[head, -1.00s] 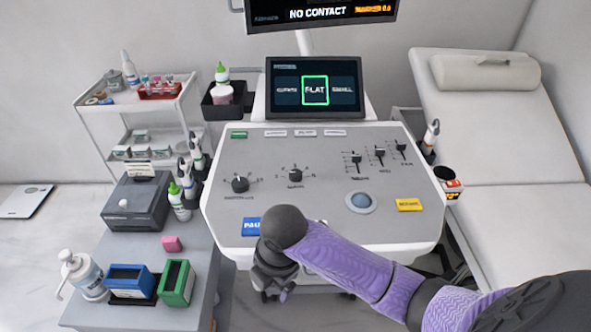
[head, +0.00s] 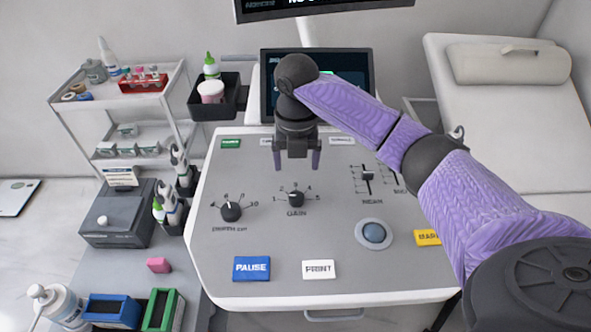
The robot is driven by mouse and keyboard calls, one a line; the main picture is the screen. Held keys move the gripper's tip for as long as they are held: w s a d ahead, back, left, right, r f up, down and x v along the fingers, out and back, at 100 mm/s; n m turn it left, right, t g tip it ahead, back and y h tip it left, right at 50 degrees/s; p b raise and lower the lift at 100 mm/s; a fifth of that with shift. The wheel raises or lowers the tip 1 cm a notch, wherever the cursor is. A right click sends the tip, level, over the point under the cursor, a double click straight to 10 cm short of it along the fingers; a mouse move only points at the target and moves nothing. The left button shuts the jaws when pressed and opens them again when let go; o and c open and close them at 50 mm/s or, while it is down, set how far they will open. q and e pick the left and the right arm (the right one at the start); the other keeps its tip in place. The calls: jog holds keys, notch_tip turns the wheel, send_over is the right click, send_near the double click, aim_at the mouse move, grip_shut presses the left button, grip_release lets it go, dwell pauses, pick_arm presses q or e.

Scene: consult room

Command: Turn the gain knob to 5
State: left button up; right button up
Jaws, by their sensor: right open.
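The gain knob (head: 296,199) is a black dial with a light pointer line, on the grey control panel (head: 270,240) in the head view. The label GAIN is under it and small scale numbers curve around it. Its exact setting is too small to tell. My right gripper (head: 297,165) points down above the panel, just behind the gain knob in the picture. Its two fingers are apart with nothing between them, and it does not touch the knob. My left gripper is not in view.
Another knob (head: 231,211) stands left of the gain knob. Sliders (head: 367,177) and a blue trackball (head: 374,233) are to the right. The blue PAUSE button (head: 252,268) and white PRINT button (head: 319,269) lie at the front. My right arm partly covers the touchscreen (head: 265,85).

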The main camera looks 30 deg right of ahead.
aim_at(297, 196)
notch_tip(297, 196, down, 9)
jog(key=b, duration=0.3)
jog(key=shift+s+f, duration=0.1)
jog(key=shift+f, duration=0.3)
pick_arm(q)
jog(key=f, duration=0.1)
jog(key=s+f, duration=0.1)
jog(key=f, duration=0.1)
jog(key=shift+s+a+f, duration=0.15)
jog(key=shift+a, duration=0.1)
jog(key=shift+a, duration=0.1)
pick_arm(e)
jog(key=shift+r, duration=0.1)
grip_shut()
